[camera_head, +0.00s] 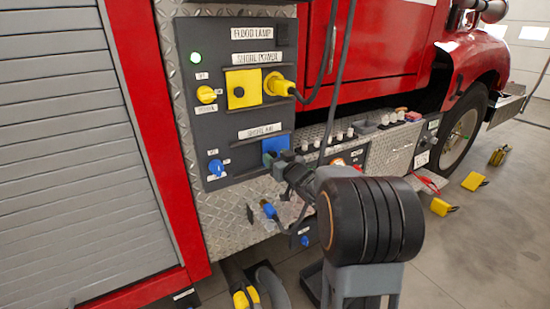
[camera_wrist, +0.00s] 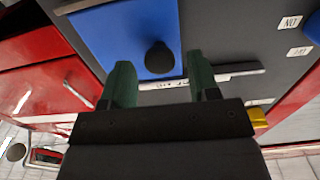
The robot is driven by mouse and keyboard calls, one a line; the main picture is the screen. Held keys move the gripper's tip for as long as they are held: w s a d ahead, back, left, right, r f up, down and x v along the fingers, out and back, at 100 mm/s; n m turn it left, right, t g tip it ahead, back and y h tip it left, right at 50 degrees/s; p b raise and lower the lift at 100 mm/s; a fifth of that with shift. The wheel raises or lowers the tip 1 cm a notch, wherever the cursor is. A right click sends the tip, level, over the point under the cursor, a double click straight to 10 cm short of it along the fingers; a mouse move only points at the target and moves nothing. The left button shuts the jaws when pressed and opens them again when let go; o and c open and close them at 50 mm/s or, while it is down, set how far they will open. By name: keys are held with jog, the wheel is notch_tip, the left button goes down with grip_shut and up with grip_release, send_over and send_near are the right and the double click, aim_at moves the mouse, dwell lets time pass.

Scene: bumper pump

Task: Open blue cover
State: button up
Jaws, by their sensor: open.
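The blue cover (camera_head: 275,144) is on the dark control panel, below the "SHORE AIR" label. In the wrist view the blue cover (camera_wrist: 120,32) fills the upper middle as a flat plate, with a round dark knob (camera_wrist: 159,57) on it. It appears closed. My gripper (camera_head: 284,160) is right at the cover in the head view and hides its lower part. In the wrist view my gripper (camera_wrist: 160,65) is open, its two green fingers on either side of the knob. I cannot tell whether they touch the cover.
Above are a yellow cover (camera_head: 243,88) and a yellow plug (camera_head: 279,85) with a hanging cable. A blue knob (camera_head: 216,167) is left of the blue cover. A blue-ended hose (camera_head: 268,209) hangs below. Valves line a ledge (camera_head: 345,135) to the right. Yellow chocks (camera_head: 442,207) lie on the floor.

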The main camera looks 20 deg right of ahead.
jog(key=shift+w, duration=0.3)
grip_shut()
dwell(0.5)
